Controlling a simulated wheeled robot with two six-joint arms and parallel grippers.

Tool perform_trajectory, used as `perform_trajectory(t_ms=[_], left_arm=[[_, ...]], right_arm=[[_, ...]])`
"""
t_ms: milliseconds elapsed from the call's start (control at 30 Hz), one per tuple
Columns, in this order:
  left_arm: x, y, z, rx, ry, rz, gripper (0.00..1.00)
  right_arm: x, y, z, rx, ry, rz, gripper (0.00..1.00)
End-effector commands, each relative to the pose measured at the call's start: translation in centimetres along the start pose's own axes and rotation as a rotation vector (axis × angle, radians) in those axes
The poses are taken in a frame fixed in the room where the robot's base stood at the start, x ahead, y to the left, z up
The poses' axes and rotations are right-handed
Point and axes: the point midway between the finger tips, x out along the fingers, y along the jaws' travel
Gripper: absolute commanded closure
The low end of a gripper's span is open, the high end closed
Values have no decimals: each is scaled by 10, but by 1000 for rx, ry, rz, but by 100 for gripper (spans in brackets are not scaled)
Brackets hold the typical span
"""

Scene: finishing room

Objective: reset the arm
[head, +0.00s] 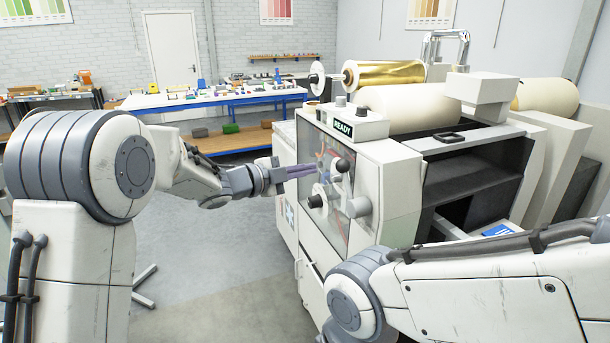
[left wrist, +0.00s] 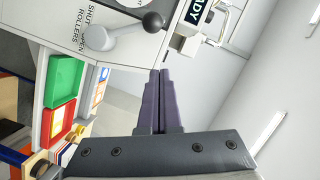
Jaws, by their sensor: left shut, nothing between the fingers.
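My left gripper (head: 308,170) reaches out in front of the machine (head: 398,170), left of its lever. Its purple fingers are shut with nothing between them, and they also show together in the left wrist view (left wrist: 160,88). The lever's black knob (head: 343,165) is close to the fingertips in the head view. In the left wrist view the knob (left wrist: 153,21) is beyond the fingertips, and its grey lever (left wrist: 105,35) lies by the words "SHUT" and "OPEN ROLLERS". My right arm (head: 480,285) crosses the lower right; its gripper is out of view.
The machine's display (head: 343,128) reads "READY". A gold roll (head: 385,73) and a pale roll (head: 408,106) sit on top. A blue-edged workbench (head: 215,97) with small items stands behind. Grey floor (head: 220,250) is open left of the machine.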

Motion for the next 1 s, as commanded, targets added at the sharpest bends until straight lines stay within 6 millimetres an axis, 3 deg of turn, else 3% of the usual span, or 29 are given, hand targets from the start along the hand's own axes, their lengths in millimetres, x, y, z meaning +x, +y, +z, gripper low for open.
perform_trajectory(t_ms=[367,467,600,667,767,1000], left_arm=[[-2,-1,0,-7,-12,-2,100],[-1,-1,-5,-51,-76,-7,100],[-10,10,-15,-220,-285,-7,100],[-22,26,-20,-325,-399,7,100],[-53,64,-34,-512,-589,54,100],[-163,190,-96,-933,-1003,290,100]], right_arm=[[0,0,0,0,0,0,0],[0,0,0,0,0,0,0],[0,0,0,0,0,0,0],[0,0,0,0,0,0,0],[0,0,0,0,0,0,0],[0,0,0,0,0,0,0]])
